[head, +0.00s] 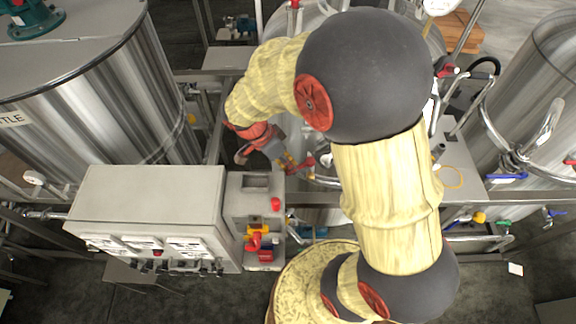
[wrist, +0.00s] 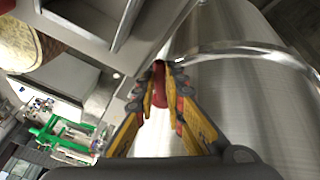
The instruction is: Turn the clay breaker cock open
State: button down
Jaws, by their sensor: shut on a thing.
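The clay-red cock handle (wrist: 159,82) stands between my fingertips in the wrist view, in front of a shiny steel tank. My gripper (wrist: 160,88), with yellow-and-dark fingers, is closed on it from both sides. In the head view my gripper (head: 288,164) reaches down beside the middle tank, and a red handle (head: 304,165) shows at its fingertips. The fingers hide part of the handle. The valve body behind it cannot be made out, so I cannot tell the cock's exact angle.
A grey control box (head: 150,205) and a smaller box with red and yellow fittings (head: 260,240) stand below left of my gripper. A large steel tank (head: 85,100) is at left, another (head: 535,90) at right. A grey frame beam (wrist: 110,35) passes close by in the wrist view.

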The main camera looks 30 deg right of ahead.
jog(key=shift+s+n+t+b, duration=0.5)
jog(key=shift+s+n+b, duration=0.25)
jog(key=shift+n+b, duration=0.35)
jog(key=shift+r, duration=0.1)
jog(key=c, duration=1.8)
grip_release()
jog(key=shift+c, duration=0.2)
jog(key=v, duration=1.2)
jog(key=shift+a, duration=0.25)
jog(key=shift+s, duration=0.1)
jog(key=shift+c, duration=0.2)
